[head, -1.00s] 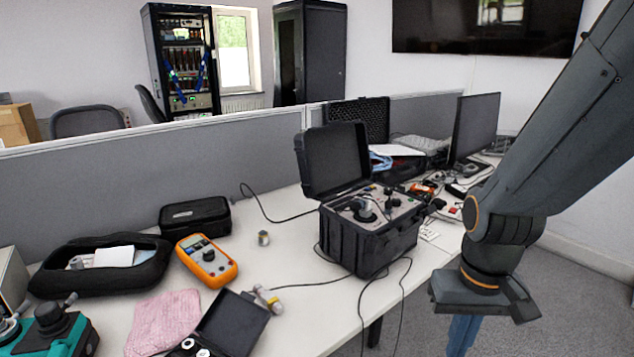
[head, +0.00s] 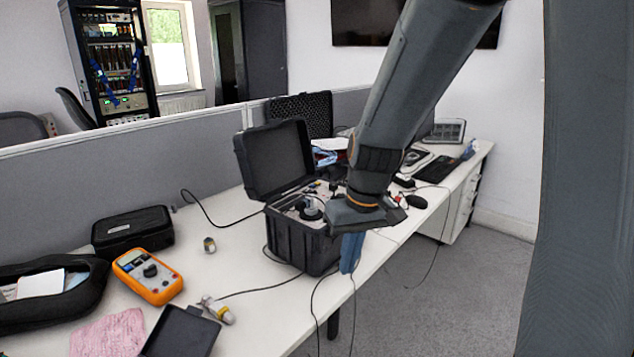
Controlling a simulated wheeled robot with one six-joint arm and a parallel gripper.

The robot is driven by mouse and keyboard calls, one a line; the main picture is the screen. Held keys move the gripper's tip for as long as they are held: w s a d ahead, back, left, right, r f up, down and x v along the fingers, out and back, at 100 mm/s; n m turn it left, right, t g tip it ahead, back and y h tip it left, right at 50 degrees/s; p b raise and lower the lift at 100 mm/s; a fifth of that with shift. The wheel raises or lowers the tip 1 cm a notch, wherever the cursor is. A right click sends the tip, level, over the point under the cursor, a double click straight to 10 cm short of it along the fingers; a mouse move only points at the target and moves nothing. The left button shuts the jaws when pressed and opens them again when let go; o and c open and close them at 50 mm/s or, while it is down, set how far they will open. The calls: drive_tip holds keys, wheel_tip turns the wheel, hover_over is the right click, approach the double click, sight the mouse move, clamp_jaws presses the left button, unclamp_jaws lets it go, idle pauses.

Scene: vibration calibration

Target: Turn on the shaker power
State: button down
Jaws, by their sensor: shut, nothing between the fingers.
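The shaker is a black case (head: 291,246) with its lid (head: 276,160) raised, standing on the white desk. Its top panel (head: 312,203) carries a dark round part and several small knobs. The panel's right part is hidden behind my arm, and I cannot make out a power switch. My gripper (head: 348,268) points down with its blue fingers shut and empty. It shows in front of the case's right side; I cannot tell whether it touches the case.
An orange multimeter (head: 148,276), a black pouch (head: 133,229), a small metal cylinder (head: 209,245) and a pink cloth (head: 108,335) lie to the left. Cables hang over the desk's front edge. Floor (head: 440,290) is open at the right.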

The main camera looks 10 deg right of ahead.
sight(311, 191)
drive_tip(key=w+r+n+t, duration=0.1)
drive_tip(key=w+r, duration=0.1)
drive_tip(key=w, duration=0.4)
drive_tip(key=w+d+r+n+y+p, duration=0.1)
drive_tip(key=w+r, duration=0.1)
drive_tip(key=w, duration=0.5)
drive_tip(key=w+d+r+n+t+y, duration=0.1)
drive_tip(key=w+r, duration=0.2)
drive_tip(key=w, duration=0.3)
drive_tip(key=shift+w+d+t+p, duration=0.1)
drive_tip(key=shift+w+t+p, duration=0.2)
drive_tip(key=shift+w, duration=0.05)
drive_tip(key=w+d+r+n+t+y, duration=0.1)
drive_tip(key=w+r, duration=0.5)
drive_tip(key=w, duration=0.6)
drive_tip(key=shift+d+n+t+y+p, duration=0.3)
drive_tip(key=shift+d+n+t+p, duration=0.25)
drive_tip(key=shift+d+n, duration=0.5)
drive_tip(key=shift+a, duration=0.15)
